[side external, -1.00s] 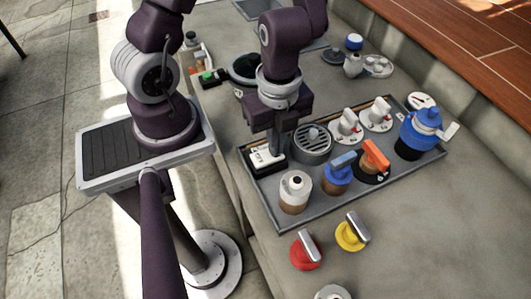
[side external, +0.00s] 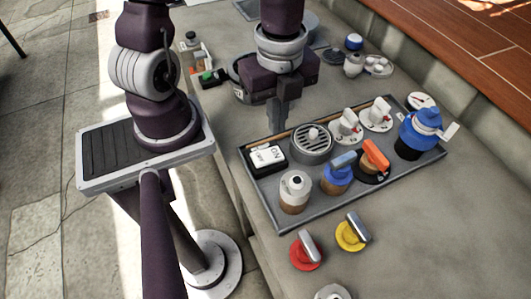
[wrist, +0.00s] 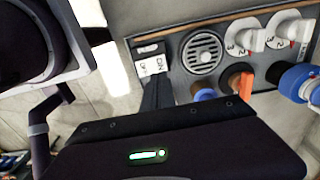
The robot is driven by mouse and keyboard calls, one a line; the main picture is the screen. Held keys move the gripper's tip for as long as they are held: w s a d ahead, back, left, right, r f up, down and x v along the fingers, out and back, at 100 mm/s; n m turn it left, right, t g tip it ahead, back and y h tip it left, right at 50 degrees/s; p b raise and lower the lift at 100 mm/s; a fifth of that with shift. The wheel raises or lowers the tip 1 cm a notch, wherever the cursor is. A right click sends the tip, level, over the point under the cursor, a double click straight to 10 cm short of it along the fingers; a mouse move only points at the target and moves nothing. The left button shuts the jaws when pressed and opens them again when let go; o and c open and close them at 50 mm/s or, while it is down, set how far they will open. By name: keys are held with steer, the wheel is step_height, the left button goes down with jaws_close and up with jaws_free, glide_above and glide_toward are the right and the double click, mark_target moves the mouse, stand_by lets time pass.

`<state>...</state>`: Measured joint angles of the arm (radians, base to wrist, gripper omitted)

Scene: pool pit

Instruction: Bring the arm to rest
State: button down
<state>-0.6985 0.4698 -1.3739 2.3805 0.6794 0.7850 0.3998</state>
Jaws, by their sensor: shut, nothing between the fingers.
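My gripper (side external: 281,122) is shut and empty, pointing down at the back edge of a grey tray (side external: 318,216) in the side view. It stands above and behind the tray, close to a white ON/OFF rocker switch (side external: 267,157) and a round grey drain grate (side external: 311,143); whether it touches the tray edge I cannot tell. In the wrist view the dark gripper finger (wrist: 157,94) shows beside the switch (wrist: 150,64), with the grate (wrist: 202,52) to its right.
The tray also holds white dials (side external: 346,127), a blue-handled valve (side external: 338,172), an orange-handled valve (side external: 374,160), a white-topped bottle (side external: 295,192) and a blue-capped item (side external: 420,134). Red (side external: 305,252) and yellow (side external: 351,233) valves stand in front. Bare concrete lies at the right front.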

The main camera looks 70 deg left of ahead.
steer(key=s+a+r+n+t+y, duration=0.1)
steer(key=a+r+n+y, duration=0.35)
steer(key=a+n, duration=0.35)
step_height(320, 180, up, 9)
steer(key=s+d+n+t+h, duration=0.2)
steer(key=n+t+h, duration=0.2)
steer(key=n, duration=0.6)
steer(key=shift+s+d+t, duration=0.2)
steer(key=shift+s+t, duration=0.1)
steer(key=shift+s, duration=0.05)
steer(key=shift+h, duration=0.25)
